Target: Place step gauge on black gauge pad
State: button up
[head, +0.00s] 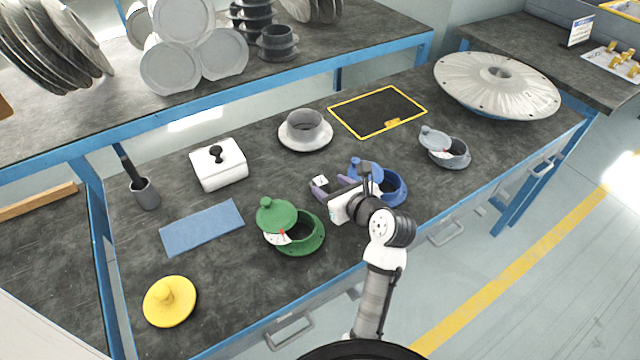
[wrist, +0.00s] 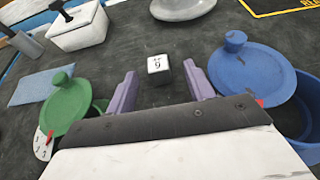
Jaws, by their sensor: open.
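A small dark block with a white numbered top face (wrist: 158,64), which I take for the step gauge, stands on the dark bench top; its white top also shows in the head view (head: 320,181). My gripper (wrist: 161,73) has its two purple fingers apart, one on each side of the block's near end, with nothing clamped. In the head view my gripper (head: 328,184) is low over the bench between the green and blue pots. The black gauge pad (head: 372,108), a flat rectangle with a yellow border and label, lies bare at the back of the bench.
The green lidded pot (head: 276,216) is left of my gripper and the blue one (head: 393,190) close on its right. A grey pot (head: 447,150) stands right.

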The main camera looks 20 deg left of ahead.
aim_at(321, 181)
jog(key=shift+p+x, duration=0.4)
jog(key=shift+x, duration=2.3)
jog(key=shift+s+a, duration=0.15)
jog(key=shift+c, duration=0.4)
jog(key=c, duration=0.9)
grip_shut()
